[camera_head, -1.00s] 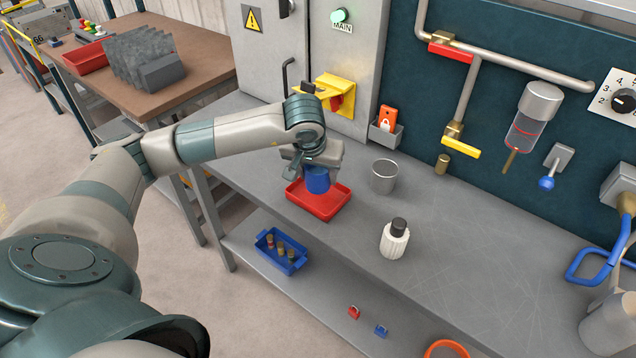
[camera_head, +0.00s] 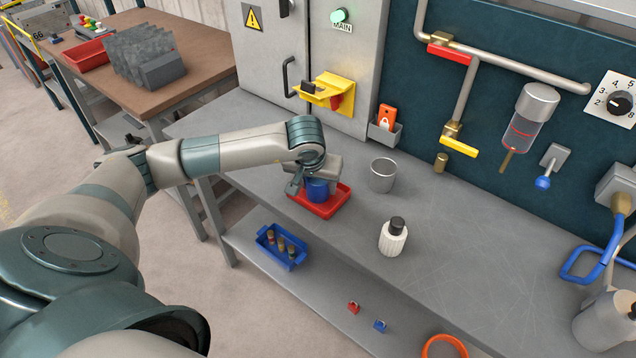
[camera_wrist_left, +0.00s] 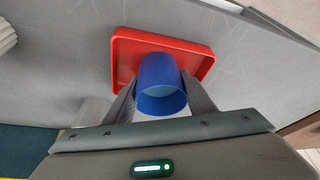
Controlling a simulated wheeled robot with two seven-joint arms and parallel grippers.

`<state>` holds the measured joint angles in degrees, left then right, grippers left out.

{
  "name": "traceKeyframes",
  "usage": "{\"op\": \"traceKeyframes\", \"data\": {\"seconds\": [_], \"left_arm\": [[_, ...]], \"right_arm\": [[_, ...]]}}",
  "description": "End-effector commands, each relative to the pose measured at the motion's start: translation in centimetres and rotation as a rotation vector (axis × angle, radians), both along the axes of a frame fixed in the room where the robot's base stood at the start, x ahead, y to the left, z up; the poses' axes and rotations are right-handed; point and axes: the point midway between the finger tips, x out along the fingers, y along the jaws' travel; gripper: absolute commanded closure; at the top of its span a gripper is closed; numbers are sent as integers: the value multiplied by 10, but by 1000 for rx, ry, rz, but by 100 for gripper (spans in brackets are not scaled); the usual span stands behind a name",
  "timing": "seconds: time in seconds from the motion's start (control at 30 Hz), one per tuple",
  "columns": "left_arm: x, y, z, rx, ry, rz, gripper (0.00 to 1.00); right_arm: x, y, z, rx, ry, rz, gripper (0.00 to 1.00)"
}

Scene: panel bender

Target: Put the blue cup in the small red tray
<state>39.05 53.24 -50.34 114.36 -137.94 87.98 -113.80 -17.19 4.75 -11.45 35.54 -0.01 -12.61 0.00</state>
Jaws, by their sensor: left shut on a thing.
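The blue cup (camera_head: 318,189) is between the fingers of my left gripper (camera_head: 312,180), which is shut on it. The cup is at the small red tray (camera_head: 330,208) on the grey bench, inside the tray's outline in the head view. In the left wrist view the cup (camera_wrist_left: 160,84) is gripped between the two fingers (camera_wrist_left: 160,98), with the red tray (camera_wrist_left: 127,50) behind it. I cannot tell whether the cup's base touches the tray floor. My right gripper is not in view.
A grey metal cup (camera_head: 383,174) stands right of the tray, and a white bottle with a black cap (camera_head: 393,238) stands nearer the front edge. A blue bin (camera_head: 281,247) sits on the lower shelf. The bench right of the bottle is mostly clear.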

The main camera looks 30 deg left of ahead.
Motion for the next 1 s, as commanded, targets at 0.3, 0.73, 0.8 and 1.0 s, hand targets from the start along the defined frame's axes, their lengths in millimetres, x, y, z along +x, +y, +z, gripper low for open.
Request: {"op": "traceKeyframes", "data": {"seconds": [0.3,0.73,0.8,1.0], "left_arm": [[0,0,-2,0,0,0,32],[-2,-1,7,1,-2,0,32],[-5,-2,15,0,-4,0,32],[-17,-5,44,2,-5,-1,32]], "right_arm": [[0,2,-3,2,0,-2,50],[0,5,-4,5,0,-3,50],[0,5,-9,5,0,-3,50],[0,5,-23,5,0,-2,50]]}}
